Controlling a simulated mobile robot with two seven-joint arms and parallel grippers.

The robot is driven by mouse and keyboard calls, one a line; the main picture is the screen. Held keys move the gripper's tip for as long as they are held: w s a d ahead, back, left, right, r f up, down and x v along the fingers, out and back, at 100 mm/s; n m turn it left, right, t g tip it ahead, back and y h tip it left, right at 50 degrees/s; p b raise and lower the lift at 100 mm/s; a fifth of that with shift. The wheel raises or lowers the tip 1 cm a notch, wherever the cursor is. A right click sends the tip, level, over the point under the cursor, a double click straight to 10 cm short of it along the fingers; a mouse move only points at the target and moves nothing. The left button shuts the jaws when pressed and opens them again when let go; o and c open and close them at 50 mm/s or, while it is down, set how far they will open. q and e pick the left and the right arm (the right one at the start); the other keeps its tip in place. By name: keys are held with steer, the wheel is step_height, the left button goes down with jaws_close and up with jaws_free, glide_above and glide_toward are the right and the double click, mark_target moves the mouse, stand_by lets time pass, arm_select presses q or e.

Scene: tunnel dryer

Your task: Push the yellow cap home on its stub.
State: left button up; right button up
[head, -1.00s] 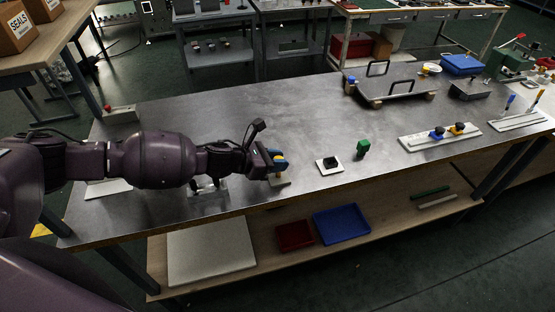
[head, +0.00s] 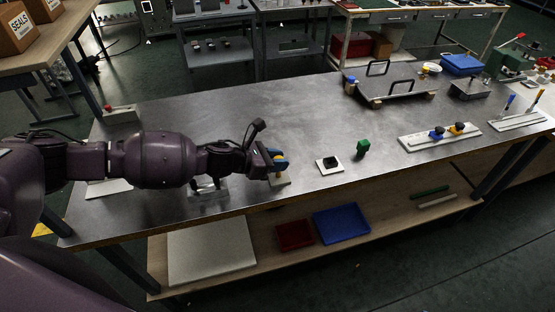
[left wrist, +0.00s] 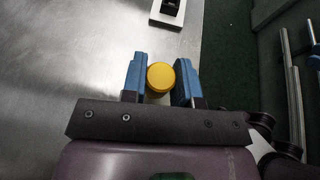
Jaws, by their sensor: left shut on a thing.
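The round yellow cap (left wrist: 161,77) sits between the two blue fingers of my left gripper (left wrist: 161,69) in the left wrist view. The gripper is shut on it. In the head view, my left gripper (head: 278,160) is at the near edge of the metal table, over a small pale base plate (head: 281,181). Only a sliver of yellow shows there beside the blue fingers. The stub is hidden under the cap and fingers, so I cannot tell how far down the cap sits. My right gripper is not in view.
Right of the gripper are a white plate with a black block (head: 329,165) and a green block (head: 362,148). Farther right is a white board (head: 420,143) with blue and yellow knobs. A handled tray (head: 392,88) stands at the back. The table middle is clear.

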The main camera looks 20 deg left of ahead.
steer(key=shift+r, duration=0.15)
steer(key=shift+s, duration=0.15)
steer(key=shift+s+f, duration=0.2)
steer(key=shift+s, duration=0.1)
arm_select(q)
steer(key=shift+f, duration=0.1)
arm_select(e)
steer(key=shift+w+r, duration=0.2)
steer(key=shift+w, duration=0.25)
arm_select(q)
steer(key=shift+f, duration=0.25)
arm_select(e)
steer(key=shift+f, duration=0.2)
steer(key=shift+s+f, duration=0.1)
arm_select(q)
steer(key=shift+f+b, duration=0.3)
steer(key=shift+f, duration=0.2)
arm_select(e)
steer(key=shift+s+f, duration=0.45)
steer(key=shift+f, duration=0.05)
arm_select(q)
steer(key=shift+f, duration=0.15)
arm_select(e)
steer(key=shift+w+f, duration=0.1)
